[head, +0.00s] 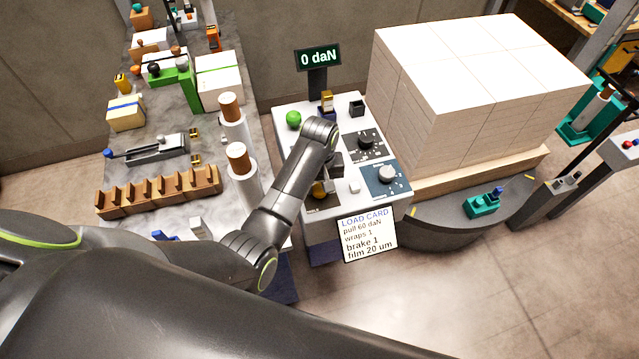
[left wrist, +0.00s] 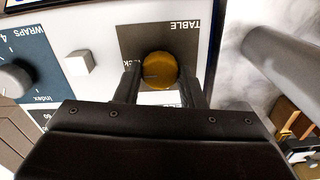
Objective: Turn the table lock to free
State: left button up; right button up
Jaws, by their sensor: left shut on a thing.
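The table lock is a round brass-coloured knob (left wrist: 160,68) on a dark plate marked TABLE (left wrist: 185,38), upside down in the left wrist view. A partly hidden word ending in "ck" shows beside the knob; no other position label can be read. My left gripper (left wrist: 160,88) is shut on the knob, one finger on each side. In the head view my left gripper (head: 325,184) reaches down to the front left of the white control console (head: 330,227), and the knob (head: 318,190) shows partly below it. The knob's pointing direction cannot be told. My right gripper is not seen.
A wraps dial (head: 387,174), another black dial (head: 366,142), a small white block (head: 354,187) and a green button (head: 293,119) are close by on the console. A load card (head: 368,234) hangs in front. A wrapped-looking stack (head: 470,90) stands right, on a dark turntable (head: 440,228).

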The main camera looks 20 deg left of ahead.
pick_arm(q)
jog(key=n, duration=0.4)
jog(key=shift+n, duration=0.4)
jog(key=n, duration=0.4)
jog(key=shift+n, duration=0.3)
jog(key=n, duration=0.4)
jog(key=shift+a, duration=0.1)
jog(key=shift+n, duration=2.3)
jog(key=o, duration=1)
